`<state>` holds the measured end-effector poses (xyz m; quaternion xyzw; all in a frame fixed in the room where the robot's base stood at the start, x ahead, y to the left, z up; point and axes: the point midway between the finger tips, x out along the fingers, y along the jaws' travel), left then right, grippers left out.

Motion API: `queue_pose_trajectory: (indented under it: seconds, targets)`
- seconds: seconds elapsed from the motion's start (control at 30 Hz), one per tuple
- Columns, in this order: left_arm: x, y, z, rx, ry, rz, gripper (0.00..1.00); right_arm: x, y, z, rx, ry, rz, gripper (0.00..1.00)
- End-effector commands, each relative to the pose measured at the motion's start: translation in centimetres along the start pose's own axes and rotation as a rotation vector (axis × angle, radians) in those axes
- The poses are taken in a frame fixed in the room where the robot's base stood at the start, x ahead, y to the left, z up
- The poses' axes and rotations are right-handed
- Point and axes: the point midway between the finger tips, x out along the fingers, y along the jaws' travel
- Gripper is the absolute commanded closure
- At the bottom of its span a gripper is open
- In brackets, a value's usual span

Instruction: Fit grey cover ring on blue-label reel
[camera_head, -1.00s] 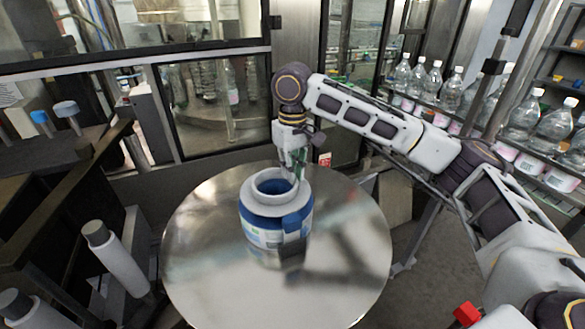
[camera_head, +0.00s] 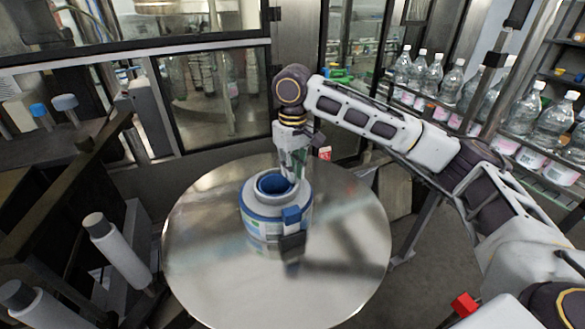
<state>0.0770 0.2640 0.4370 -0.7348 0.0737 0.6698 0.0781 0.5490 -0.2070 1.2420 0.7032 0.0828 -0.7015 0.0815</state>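The blue-label reel (camera_head: 248,224) stands on the round steel table, with a blue block (camera_head: 291,214) at its front right. The pale grey cover ring (camera_head: 251,198) is at the top of the reel, around its blue core opening. It looks low and close to level; the frames do not show clearly whether it is fully seated. My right gripper (camera_head: 293,174) points down at the ring's back right rim. Its fingers appear closed on that rim, partly hidden by the ring and the gripper body. My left gripper is not in view.
The round steel table (camera_head: 212,281) has free room around the reel. Glass machine doors (camera_head: 211,100) stand behind it. Bottles (camera_head: 553,124) line shelves at the right. Pale cylinders (camera_head: 117,249) stand at the lower left. A red block (camera_head: 465,306) is at the lower right.

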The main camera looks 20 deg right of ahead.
Motion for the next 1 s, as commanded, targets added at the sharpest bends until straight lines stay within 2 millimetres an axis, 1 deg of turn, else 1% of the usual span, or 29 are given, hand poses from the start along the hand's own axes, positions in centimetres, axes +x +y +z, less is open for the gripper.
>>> queue_pose_trajectory:
  seconds: [0.03,0.1,0.13,0.47,0.63,0.77,0.87,1.0]
  targets:
    - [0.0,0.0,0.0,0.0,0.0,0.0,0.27,0.2,-0.1,0.1,-0.002,-0.003,-0.001,0.74]
    - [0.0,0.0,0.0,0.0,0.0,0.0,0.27,0.2,-0.1,0.1,-0.002,-0.004,-0.001,0.65]
    - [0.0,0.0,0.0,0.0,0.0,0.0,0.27,0.2,-0.1,0.1,-0.002,-0.004,-0.001,0.63]
    - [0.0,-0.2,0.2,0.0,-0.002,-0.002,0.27,0.2,-0.1,0.1,-0.002,-0.005,-0.001,0.63]
    - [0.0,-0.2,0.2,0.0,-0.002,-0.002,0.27,-0.2,-0.1,0.0,-0.002,-0.004,0.0,0.63]
    - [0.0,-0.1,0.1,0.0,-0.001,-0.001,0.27,-1.1,-0.1,0.0,-0.002,-0.001,-0.001,0.63]
    - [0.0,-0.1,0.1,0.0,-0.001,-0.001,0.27,-2.2,-0.1,0.0,-0.002,-0.002,-0.001,0.63]
    - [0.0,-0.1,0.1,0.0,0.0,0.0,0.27,-4.2,-0.1,0.0,-0.002,0.0,-0.002,0.63]
